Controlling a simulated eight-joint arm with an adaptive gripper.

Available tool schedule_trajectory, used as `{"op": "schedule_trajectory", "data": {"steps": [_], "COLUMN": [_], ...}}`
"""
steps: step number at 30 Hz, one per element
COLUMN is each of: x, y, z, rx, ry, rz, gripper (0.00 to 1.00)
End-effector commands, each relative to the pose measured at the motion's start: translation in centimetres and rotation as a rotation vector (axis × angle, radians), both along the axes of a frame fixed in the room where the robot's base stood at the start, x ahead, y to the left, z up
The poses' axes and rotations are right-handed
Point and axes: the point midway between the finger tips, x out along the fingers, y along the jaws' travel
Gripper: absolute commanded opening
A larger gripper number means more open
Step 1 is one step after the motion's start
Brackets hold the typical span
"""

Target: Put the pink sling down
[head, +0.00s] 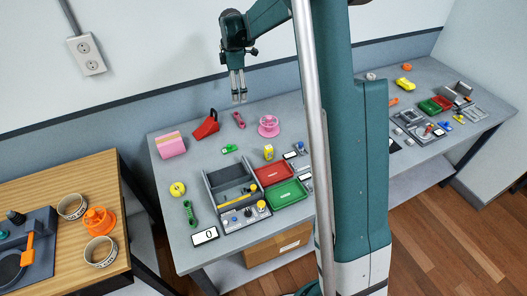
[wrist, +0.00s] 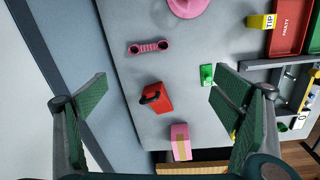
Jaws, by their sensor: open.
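The pink sling (head: 239,120), a short dark-pink strip with a round eye at each end and a ribbed middle, lies flat on the grey bench (head: 190,160) near its back edge. In the wrist view the sling (wrist: 150,47) lies beyond my fingertips, apart from them. My gripper (head: 239,100) is above the back of the bench, pointing down. In the wrist view my gripper (wrist: 160,98) has its green pads wide apart with nothing between them.
Near the sling are a red wedge-shaped block (head: 206,126), a pink spool (head: 268,126) and a small green piece (head: 229,148). A pink block with a tan band (head: 172,146) stands at the left. A grey organiser (head: 213,192) and red tray (head: 273,171) fill the front.

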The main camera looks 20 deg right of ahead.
Motion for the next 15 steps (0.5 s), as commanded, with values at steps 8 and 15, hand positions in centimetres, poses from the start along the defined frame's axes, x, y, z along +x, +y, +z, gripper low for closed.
{"op": "schedule_trajectory", "data": {"steps": [8,15], "x": [-4.4,-8.3], "y": [1.4,2.4], "z": [4.7,8.1], "rx": [0.009,0.024], "ry": [-0.055,-0.104], "rz": [-0.135,-0.253], "gripper": [0.89,0.89]}}
